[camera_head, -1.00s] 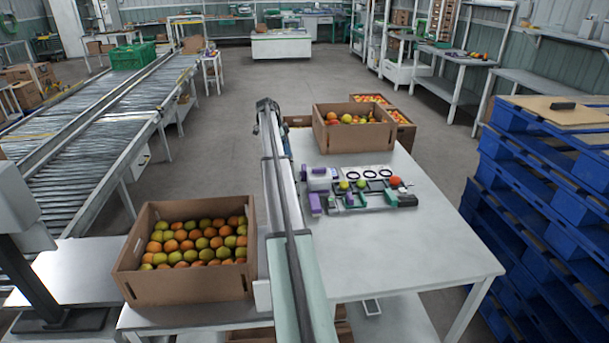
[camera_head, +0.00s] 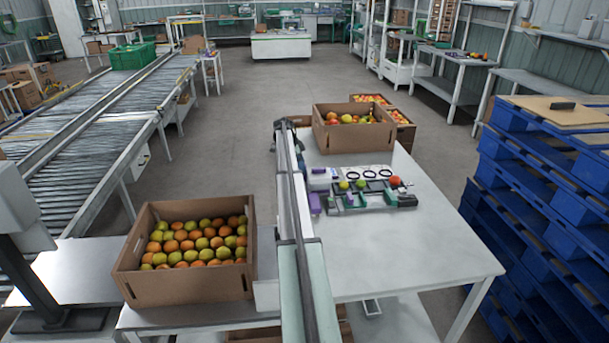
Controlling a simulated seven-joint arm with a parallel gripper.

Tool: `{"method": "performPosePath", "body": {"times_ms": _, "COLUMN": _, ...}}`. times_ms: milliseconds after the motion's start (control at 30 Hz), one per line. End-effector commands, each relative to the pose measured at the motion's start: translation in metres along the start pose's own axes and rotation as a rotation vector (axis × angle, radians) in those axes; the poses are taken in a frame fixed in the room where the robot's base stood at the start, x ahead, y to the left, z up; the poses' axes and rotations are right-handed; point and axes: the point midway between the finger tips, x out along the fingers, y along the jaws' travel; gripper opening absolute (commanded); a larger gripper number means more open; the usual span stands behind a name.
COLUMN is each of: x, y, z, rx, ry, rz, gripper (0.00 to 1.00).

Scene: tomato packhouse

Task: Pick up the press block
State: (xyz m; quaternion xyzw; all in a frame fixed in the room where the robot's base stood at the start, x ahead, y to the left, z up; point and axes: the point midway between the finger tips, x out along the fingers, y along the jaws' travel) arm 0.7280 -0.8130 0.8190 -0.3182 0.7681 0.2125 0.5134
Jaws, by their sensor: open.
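A purple block (camera_head: 315,204) stands on the grey table at the left front of a small work fixture (camera_head: 405,199); it looks like the press block, though it is too small to be sure. Smaller purple pieces (camera_head: 318,171) show at the fixture's back left. My arm reaches away from the camera, just left of the fixture. My gripper cannot be made out; the far end of my arm hides that area.
Black rings (camera_head: 370,174) lie on a white plate behind the tomatoes. A carton of tomatoes (camera_head: 132,268) stands left of my arm, another (camera_head: 352,139) at the table's back. The table's (camera_head: 430,255) front right is clear. Blue pallets (camera_head: 545,200) stand to the right.

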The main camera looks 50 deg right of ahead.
Motion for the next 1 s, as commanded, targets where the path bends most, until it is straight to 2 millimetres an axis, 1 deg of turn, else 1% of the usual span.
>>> {"method": "performPosePath", "body": {"times_ms": 133, "x": 0.013, "y": 0.0, "z": -0.002, "rx": 0.0, "ry": 0.0, "rz": 0.001, "gripper": 0.81}}
{"method": "performPosePath", "body": {"times_ms": 300, "x": 0.036, "y": 0.0, "z": -0.004, "rx": 0.0, "ry": 0.0, "rz": 0.002, "gripper": 0.81}}
{"method": "performPosePath", "body": {"times_ms": 400, "x": 0.046, "y": -0.001, "z": -0.004, "rx": 0.0, "ry": 0.0, "rz": 0.001, "gripper": 0.81}}
{"method": "performPosePath", "body": {"times_ms": 500, "x": 0.05, "y": -0.001, "z": -0.004, "rx": 0.0, "ry": 0.0, "rz": 0.001, "gripper": 0.81}}
{"method": "performPosePath", "body": {"times_ms": 667, "x": 0.05, "y": -0.001, "z": -0.004, "rx": 0.0, "ry": 0.0, "rz": 0.0, "gripper": 0.81}}
{"method": "performPosePath", "body": {"times_ms": 1000, "x": 0.05, "y": -0.001, "z": -0.004, "rx": 0.0, "ry": 0.0, "rz": 0.0, "gripper": 0.49}}
